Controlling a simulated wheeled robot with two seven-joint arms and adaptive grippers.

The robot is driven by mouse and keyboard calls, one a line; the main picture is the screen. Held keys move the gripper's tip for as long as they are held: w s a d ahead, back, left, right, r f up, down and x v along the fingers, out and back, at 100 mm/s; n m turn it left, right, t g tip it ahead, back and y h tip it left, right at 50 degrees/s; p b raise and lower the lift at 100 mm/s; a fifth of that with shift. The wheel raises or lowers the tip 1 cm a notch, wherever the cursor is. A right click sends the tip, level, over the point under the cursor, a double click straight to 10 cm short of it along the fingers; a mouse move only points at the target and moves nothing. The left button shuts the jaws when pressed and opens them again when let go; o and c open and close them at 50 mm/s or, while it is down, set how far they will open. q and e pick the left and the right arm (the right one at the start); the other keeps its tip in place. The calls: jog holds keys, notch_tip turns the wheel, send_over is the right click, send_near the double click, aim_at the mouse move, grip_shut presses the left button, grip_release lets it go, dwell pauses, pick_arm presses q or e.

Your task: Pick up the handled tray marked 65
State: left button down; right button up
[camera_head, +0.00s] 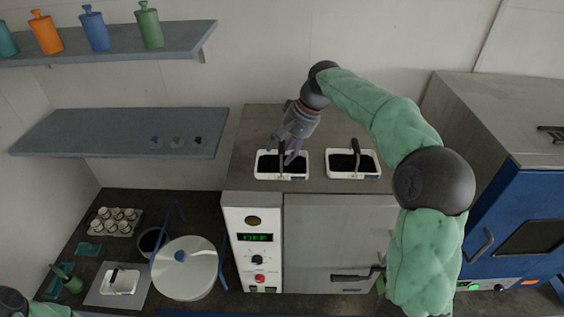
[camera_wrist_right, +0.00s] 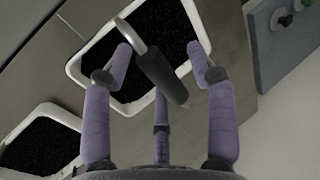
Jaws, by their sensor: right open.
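Two white handled trays filled with dark grains sit on top of the grey oven, a left tray (camera_head: 281,177) and a right tray (camera_head: 354,176). No 65 mark is readable on either. My right gripper (camera_head: 282,152) is open at the left tray, fingers pointing down around its upright dark handle. In the right wrist view the handle grip (camera_wrist_right: 160,75) lies between the spread purple fingers (camera_wrist_right: 159,62), with no clear contact. The tray's white rim (camera_wrist_right: 78,72) shows beyond them. The neighbouring tray (camera_wrist_right: 62,113) shows at lower left. My left gripper is out of frame.
The oven (camera_head: 340,225) has a control panel with a green display. Shelves (camera_head: 120,135) hang on the left wall. A third white tray (camera_head: 120,288) sits on a plate on the counter beside a round lidded pan (camera_head: 186,272). A blue oven (camera_head: 515,215) stands at right.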

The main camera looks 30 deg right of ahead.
grip_shut()
